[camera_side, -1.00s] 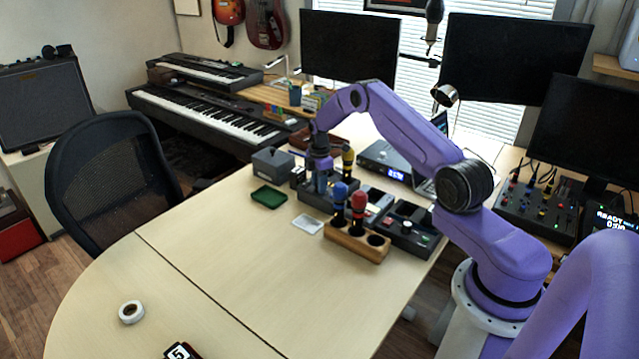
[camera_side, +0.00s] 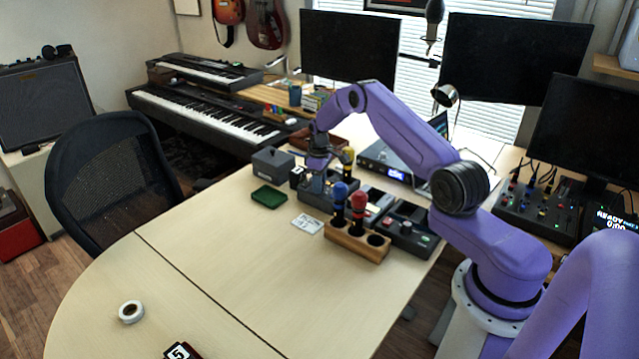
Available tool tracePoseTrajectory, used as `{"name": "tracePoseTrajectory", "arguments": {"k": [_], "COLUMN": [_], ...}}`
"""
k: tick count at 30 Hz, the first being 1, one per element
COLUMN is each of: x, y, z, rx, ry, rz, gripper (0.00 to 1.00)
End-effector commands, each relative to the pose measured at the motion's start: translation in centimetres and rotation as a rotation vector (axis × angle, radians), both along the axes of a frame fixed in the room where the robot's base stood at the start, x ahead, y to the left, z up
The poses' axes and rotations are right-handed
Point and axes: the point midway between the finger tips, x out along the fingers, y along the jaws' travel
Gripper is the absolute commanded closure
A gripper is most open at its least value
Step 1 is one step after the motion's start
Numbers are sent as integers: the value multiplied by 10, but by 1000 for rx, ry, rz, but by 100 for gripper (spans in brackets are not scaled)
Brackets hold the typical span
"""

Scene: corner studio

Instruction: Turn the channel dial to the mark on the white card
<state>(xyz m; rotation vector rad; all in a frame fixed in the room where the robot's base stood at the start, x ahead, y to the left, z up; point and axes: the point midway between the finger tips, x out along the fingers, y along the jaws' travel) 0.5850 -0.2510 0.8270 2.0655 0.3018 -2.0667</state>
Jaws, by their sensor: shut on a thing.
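My gripper (camera_side: 318,186) points down over a dark grey pedal-like box (camera_side: 312,203) in the middle of the desk. It is shut on what appears to be the channel dial on the box's top; the fingers hide the dial, so its pointer cannot be read. A flat white card (camera_side: 307,224) with dark markings lies on the desk just in front of the box. The markings are too small to read. A small black-and-white block (camera_side: 181,352) showing a 5 lies at the desk's front edge.
A wooden holder (camera_side: 357,241) with a blue-topped and a red-topped microphone stands right of the box. More dark boxes (camera_side: 408,228) stand beside it. A green tray (camera_side: 269,197) and a grey box (camera_side: 272,162) lie to the left.

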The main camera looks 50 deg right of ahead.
Motion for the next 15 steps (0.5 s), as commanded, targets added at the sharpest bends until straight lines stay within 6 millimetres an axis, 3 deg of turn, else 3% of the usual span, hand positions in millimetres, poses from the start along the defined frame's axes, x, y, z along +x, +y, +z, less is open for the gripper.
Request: {"name": "tracePoseTrajectory", "arguments": {"k": [15], "x": [1], "y": [0], "z": [1], "rx": [-1], "ry": [-1], "rz": [-121], "gripper": [100]}}
